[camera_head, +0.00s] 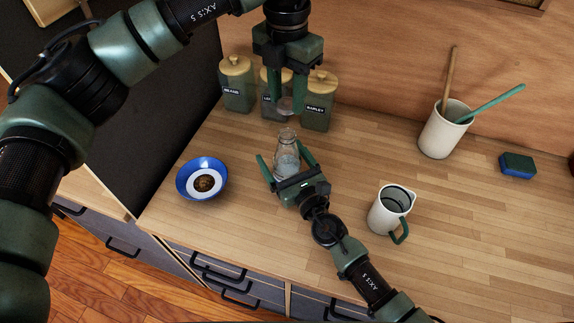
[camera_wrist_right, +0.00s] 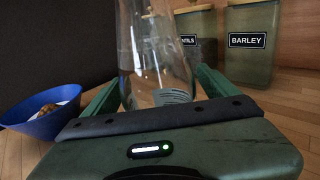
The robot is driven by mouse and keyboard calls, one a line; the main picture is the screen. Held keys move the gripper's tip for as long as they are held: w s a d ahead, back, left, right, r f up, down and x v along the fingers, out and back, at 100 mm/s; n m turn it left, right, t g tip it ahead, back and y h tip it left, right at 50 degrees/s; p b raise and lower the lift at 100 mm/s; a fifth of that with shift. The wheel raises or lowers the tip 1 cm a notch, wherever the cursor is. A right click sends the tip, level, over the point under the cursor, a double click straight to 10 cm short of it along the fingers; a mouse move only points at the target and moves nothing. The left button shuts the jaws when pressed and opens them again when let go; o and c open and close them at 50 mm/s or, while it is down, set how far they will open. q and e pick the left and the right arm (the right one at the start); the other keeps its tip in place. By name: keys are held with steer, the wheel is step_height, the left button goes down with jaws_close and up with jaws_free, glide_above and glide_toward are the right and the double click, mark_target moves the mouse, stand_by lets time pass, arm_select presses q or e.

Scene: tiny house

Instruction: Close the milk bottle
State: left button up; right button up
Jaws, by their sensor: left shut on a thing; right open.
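The milk bottle (camera_head: 287,147) is clear glass and stands upright on the wooden counter. It also shows in the right wrist view (camera_wrist_right: 150,50), where its top is out of the picture. My right gripper (camera_head: 282,151) is open, with one finger on each side of the bottle; I cannot tell whether they touch it. My left gripper (camera_head: 286,100) points down above and behind the bottle in the picture. It is shut on a small round greyish piece (camera_head: 285,105), which looks like the bottle's cap, held apart from the bottle.
Several lidded canisters, including the barley one (camera_head: 317,103), stand behind the bottle near the wall. A blue bowl (camera_head: 190,165) is to the left.

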jaws_close()
arm_select(q)
steer(key=shift+f, duration=2.45)
steer(key=shift+f, duration=0.1)
steer(key=shift+f, duration=0.8)
steer(key=shift+f, duration=0.55)
